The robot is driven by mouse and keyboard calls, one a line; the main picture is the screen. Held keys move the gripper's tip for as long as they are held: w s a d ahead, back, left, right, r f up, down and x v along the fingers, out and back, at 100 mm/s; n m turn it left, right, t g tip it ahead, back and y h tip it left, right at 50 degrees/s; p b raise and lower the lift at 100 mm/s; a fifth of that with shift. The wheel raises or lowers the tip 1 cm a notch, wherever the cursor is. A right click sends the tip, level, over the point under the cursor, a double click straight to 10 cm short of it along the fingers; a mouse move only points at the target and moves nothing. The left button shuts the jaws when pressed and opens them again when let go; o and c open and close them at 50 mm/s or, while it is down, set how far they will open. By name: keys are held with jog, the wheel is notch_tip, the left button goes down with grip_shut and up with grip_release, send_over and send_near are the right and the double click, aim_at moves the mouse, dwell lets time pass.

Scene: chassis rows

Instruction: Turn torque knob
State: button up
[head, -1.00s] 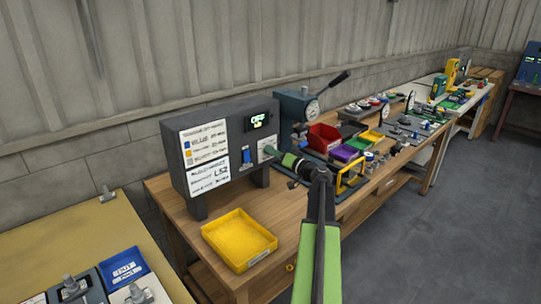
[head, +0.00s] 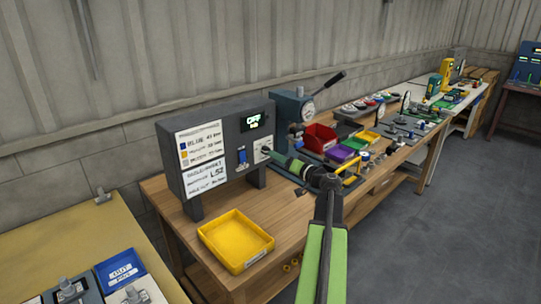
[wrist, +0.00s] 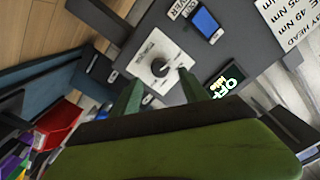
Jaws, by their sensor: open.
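The torque knob (wrist: 160,67) is a small dark round knob on a pale dial plate (wrist: 152,62) on the front of a dark grey control box (head: 225,145). In the wrist view the knob lies ahead of and between the two green fingers of my gripper (wrist: 160,88), which are apart and empty. I cannot tell whether the fingers touch the plate. The box's small display (head: 254,122) reads OFF on its upper line.
A blue switch (head: 242,158) sits left of the dial plate. A yellow tray (head: 236,240) stands on the wooden bench in front of the box. A red bin (head: 320,138), a purple bin (head: 341,152) and a lever press (head: 293,110) stand to the right.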

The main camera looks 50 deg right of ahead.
jog(key=s+a, duration=0.1)
jog(key=s, duration=1.1)
jog(key=shift+w, duration=0.1)
